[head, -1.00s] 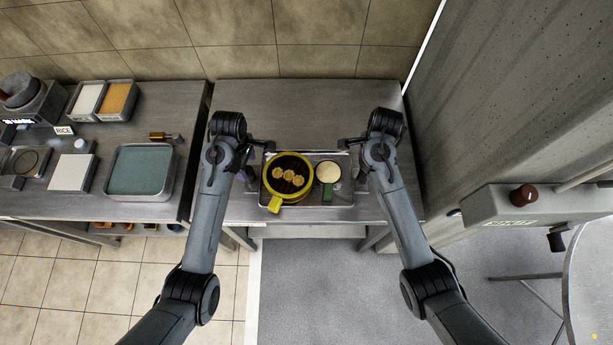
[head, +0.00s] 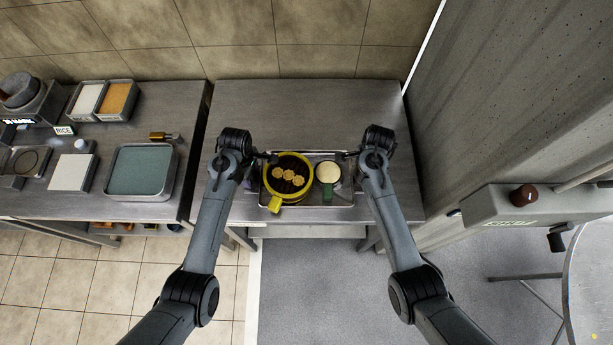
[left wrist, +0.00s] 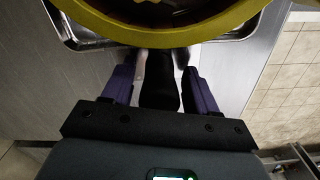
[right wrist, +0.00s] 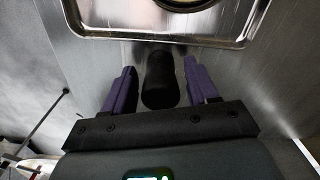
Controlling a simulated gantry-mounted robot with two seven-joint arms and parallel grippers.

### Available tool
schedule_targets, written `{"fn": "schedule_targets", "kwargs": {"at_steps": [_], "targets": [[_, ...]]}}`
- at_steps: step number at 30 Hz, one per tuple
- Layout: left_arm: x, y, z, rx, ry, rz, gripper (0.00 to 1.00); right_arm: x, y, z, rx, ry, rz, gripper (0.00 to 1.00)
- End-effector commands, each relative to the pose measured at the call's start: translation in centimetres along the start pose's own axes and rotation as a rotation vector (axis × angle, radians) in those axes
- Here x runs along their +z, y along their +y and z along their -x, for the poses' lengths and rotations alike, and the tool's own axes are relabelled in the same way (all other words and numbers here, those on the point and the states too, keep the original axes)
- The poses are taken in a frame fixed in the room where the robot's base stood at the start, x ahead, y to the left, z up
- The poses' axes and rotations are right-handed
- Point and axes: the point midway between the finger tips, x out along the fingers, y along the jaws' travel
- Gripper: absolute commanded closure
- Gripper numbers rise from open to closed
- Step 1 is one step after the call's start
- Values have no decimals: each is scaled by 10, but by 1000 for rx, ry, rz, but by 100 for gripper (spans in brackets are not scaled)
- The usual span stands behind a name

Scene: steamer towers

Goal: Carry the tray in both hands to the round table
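The metal tray (head: 343,200) rests on the grey counter. The tray rim shows in the left wrist view (left wrist: 68,38) and the right wrist view (right wrist: 100,32). A dark handle (left wrist: 160,85) lies between the purple fingers of my left gripper (left wrist: 160,78). Another dark handle (right wrist: 160,82) lies between the fingers of my right gripper (right wrist: 160,80). Both grippers look open, with slim gaps beside the handles. The round table (head: 592,290) is partly visible at the right edge.
The left counter holds a blue-green pan (head: 140,171), a white board (head: 73,172) and ingredient bins (head: 117,99). The counter behind the tray is clear, and open floor (head: 320,280) lies in front.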

Motion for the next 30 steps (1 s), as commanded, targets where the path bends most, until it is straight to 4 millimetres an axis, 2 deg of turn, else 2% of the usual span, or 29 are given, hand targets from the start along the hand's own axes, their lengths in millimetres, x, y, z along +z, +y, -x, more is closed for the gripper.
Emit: {"fn": "schedule_targets", "kwargs": {"at_steps": [1, 11, 23, 30], "targets": [[0, 0, 0, 0, 0, 0, 50, 0, 0, 0, 0, 0, 0, 50], [0, 0, 0, 0, 0, 0, 100, 0, 0, 0, 0, 0, 0, 100], [1, 1, 4, 2, 0, -1, 100, 1, -1, 4, -1, -1, 1, 100], [1, 1, 19, 2, -1, -2, 100, 1, -1, 19, -2, -1, 1, 100]]}}
